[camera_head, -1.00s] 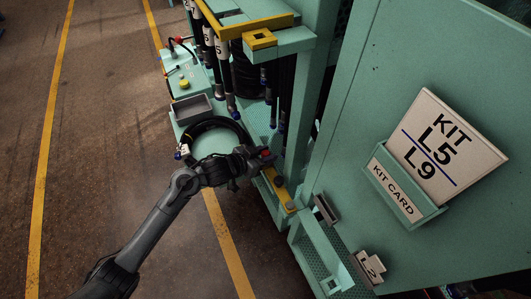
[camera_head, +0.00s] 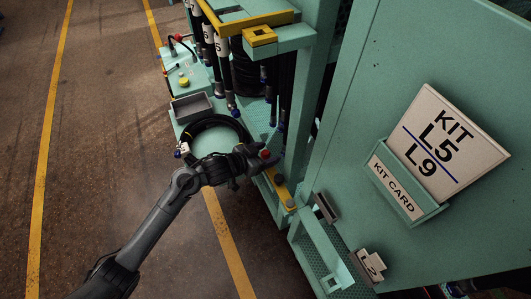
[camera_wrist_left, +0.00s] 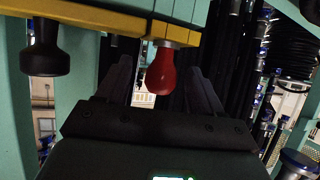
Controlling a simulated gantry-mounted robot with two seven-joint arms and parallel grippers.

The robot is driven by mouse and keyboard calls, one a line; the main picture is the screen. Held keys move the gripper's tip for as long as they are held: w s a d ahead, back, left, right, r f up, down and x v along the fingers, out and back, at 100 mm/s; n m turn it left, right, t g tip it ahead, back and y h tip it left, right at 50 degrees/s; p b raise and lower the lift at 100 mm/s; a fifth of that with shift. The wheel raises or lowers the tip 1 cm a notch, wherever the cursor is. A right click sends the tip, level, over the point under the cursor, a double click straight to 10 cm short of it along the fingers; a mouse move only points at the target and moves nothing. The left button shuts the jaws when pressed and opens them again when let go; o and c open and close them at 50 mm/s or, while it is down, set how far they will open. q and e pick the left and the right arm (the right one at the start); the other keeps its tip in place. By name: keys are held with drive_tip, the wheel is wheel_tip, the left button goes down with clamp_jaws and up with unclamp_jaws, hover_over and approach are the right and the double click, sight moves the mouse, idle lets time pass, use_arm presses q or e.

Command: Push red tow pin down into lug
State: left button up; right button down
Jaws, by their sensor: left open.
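In the left wrist view the red tow pin (camera_wrist_left: 161,72) has a rounded head and a pale collar against the yellow bar (camera_wrist_left: 110,20). My left gripper (camera_wrist_left: 159,82) is open there, with one dark finger on each side of the red head and visible gaps. The lug and the pin's shank are hidden, so I cannot tell how deep the pin sits. My right gripper is not in view.
A black knob (camera_wrist_left: 45,55) stands on the same bar, left of the pin. Hoses (camera_head: 232,85) hang behind. A grey tray (camera_head: 192,107) and a coiled black hose (camera_head: 212,124) lie nearby. A green panel with a kit card (camera_head: 439,140) fills the right.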

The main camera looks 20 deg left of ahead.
use_arm(q)
drive_tip(key=shift+s+a+r+p, duration=0.25)
drive_tip(key=shift+s+p, duration=0.1)
drive_tip(key=shift+s, duration=0.05)
drive_tip(key=p+v, duration=0.3)
drive_tip(key=v, duration=0.6)
drive_tip(key=shift+s+p, duration=0.35)
drive_tip(key=shift+p, duration=0.05)
drive_tip(key=shift+a+r, duration=0.2)
